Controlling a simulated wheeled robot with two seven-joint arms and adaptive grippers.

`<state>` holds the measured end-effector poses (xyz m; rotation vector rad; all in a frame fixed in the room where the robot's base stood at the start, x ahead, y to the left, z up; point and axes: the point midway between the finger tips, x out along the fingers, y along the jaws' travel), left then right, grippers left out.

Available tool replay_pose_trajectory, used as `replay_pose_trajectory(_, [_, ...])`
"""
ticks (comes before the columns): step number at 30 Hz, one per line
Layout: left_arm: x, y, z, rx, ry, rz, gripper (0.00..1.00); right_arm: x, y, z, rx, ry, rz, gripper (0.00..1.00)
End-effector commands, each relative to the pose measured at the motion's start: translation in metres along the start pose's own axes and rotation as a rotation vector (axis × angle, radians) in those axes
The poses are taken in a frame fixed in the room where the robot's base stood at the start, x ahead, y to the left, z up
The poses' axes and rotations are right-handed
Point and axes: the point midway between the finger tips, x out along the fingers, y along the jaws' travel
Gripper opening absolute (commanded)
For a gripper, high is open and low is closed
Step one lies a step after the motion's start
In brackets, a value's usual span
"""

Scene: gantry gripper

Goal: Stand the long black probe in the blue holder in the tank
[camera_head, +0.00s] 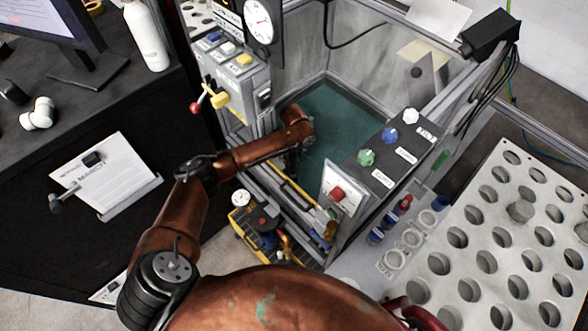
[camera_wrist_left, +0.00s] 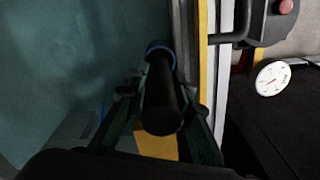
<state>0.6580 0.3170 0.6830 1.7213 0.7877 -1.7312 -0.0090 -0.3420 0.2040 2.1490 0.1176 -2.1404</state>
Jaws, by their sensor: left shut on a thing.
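The long black probe (camera_wrist_left: 162,105) is in the left wrist view, seen nearly end-on, with its near end towards the camera. My left gripper (camera_wrist_left: 162,88) is shut on it, one dark green finger on each side. The blue holder (camera_wrist_left: 158,47) shows as a blue ring around or just behind the probe's far end. I cannot tell whether the probe is inside it. In the head view my left arm reaches over the front edge into the tank (camera_head: 338,125), and its wrist hides the gripper, probe and holder. My right gripper is not in view.
The tank's metal frame with a yellow strip (camera_wrist_left: 203,70) runs close to the right of the probe. A control panel with knobs (camera_head: 385,150) borders the tank on the right. A white perforated rack (camera_head: 490,215) stands further right. The tank floor beyond my wrist looks clear.

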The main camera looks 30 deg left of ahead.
Motion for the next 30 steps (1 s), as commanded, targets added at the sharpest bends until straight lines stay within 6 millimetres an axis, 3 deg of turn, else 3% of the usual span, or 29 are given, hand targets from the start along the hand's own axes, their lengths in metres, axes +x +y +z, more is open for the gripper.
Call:
replay_pose_trajectory(10, [0.045,0.000,0.000,0.000,-0.002,-0.003,0.01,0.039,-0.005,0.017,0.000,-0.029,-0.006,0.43])
replay_pose_trajectory(20, [0.042,0.001,0.000,0.000,0.001,0.001,0.01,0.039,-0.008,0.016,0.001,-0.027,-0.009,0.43])
replay_pose_trajectory(30, [0.051,0.000,0.000,0.000,0.000,-0.001,0.01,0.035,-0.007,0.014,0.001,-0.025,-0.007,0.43])
